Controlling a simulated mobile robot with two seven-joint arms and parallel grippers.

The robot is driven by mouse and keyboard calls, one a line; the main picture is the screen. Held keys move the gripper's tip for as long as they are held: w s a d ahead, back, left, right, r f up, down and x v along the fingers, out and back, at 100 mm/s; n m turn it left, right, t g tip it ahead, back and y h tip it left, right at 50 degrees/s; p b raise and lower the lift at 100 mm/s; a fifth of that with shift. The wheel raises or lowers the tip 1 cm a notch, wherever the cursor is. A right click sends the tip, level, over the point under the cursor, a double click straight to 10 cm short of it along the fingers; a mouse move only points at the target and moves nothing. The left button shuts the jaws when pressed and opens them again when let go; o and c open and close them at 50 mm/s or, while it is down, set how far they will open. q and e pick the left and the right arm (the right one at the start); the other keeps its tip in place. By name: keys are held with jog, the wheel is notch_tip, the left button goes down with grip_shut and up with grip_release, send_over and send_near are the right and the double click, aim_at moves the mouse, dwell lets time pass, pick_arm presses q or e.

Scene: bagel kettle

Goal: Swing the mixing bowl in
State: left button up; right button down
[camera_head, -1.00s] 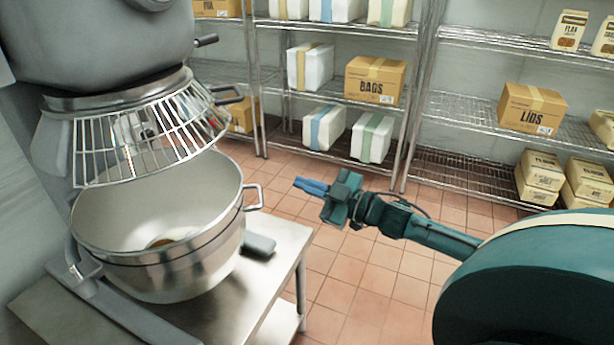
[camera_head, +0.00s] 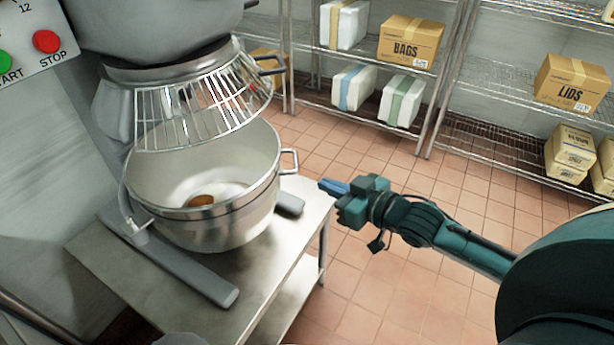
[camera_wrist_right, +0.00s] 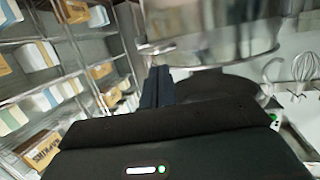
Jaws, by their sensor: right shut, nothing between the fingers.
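The steel mixing bowl (camera_head: 228,218) sits at the mixer (camera_head: 150,35) below its wire guard (camera_head: 190,118). It is open at the top, with something brown inside at the bottom. A loop handle (camera_head: 289,162) sticks out on its right side. My right gripper (camera_head: 326,186) is shut and empty, to the right of the bowl and apart from it, fingers pointing left toward the handle side. In the right wrist view, my shut fingers (camera_wrist_right: 157,86) show below the blurred bowl (camera_wrist_right: 215,35). My left gripper is not in view.
The mixer stands on a steel table (camera_head: 262,290). Red and green buttons are on a panel (camera_head: 35,45) at upper left. Wire shelves with a BAGS box (camera_head: 408,42) and a LIDS box (camera_head: 572,84) stand behind. The tiled floor (camera_head: 400,300) between is clear.

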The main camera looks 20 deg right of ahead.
aim_at(296, 172)
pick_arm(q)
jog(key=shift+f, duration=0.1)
pick_arm(e)
jog(key=x, duration=0.7)
